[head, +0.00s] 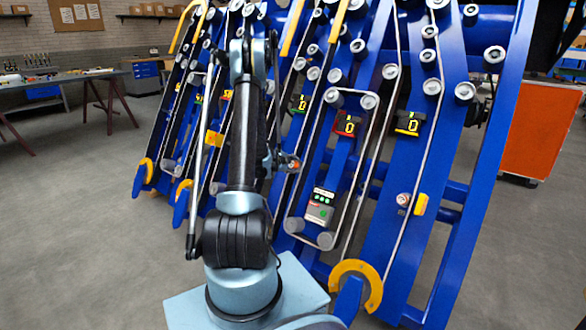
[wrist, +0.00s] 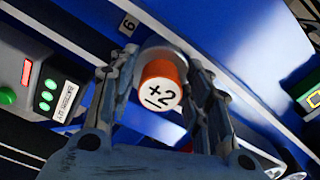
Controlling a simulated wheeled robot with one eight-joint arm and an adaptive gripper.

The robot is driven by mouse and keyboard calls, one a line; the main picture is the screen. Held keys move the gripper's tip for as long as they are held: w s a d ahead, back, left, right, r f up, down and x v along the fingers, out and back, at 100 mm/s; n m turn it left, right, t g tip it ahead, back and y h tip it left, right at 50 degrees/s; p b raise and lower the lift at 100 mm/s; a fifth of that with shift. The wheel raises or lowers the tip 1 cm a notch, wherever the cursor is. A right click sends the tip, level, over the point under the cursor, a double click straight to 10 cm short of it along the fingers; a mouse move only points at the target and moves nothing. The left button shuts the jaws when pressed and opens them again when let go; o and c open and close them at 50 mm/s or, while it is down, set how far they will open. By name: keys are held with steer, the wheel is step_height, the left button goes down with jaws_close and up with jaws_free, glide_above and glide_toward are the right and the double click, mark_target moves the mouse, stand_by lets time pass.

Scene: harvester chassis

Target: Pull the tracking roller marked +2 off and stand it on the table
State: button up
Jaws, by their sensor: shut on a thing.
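The tracking roller marked +2 (wrist: 159,87) faces the wrist camera, with an orange-red body and a white end face with a black underlined "+2". My gripper (wrist: 160,68) is shut on it, one finger on each side. Its far end and any mount behind it are hidden, so I cannot tell whether it is still seated. In the head view my gripper (head: 283,163) is in front of the blue chassis (head: 490,160), with a small orange spot at its tip. A long workbench table (head: 62,78) stands at the far left.
Belts and pulleys surround the arm. An orange cabinet (head: 540,130) stands at the right. Open floor (head: 75,220) lies at the left.

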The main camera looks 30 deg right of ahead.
steer(key=v, duration=0.9)
steer(key=shift+d+r, duration=0.15)
stand_by(1.9)
steer(key=shift+w, duration=0.1)
stand_by(0.5)
steer(key=w+a+r+n+t+y, duration=0.25)
steer(key=w+a, duration=0.25)
steer(key=a, duration=0.5)
steer(key=w+a+r+n+t+y, duration=0.1)
steer(key=w+a+r+n+t, duration=0.3)
steer(key=a, duration=0.7)
steer(key=w+a+r+n+y, duration=0.1)
steer(key=a+y, duration=0.1)
steer(key=a, duration=0.9)
steer(key=w+a+r+n+y, duration=0.1)
steer(key=a+r+n+y, duration=0.1)
steer(key=a, duration=0.9)
steer(key=shift+w+a+r, duration=0.3)
steer(key=shift+w+a, duration=0.05)
steer(key=shift+n+t, duration=0.25)
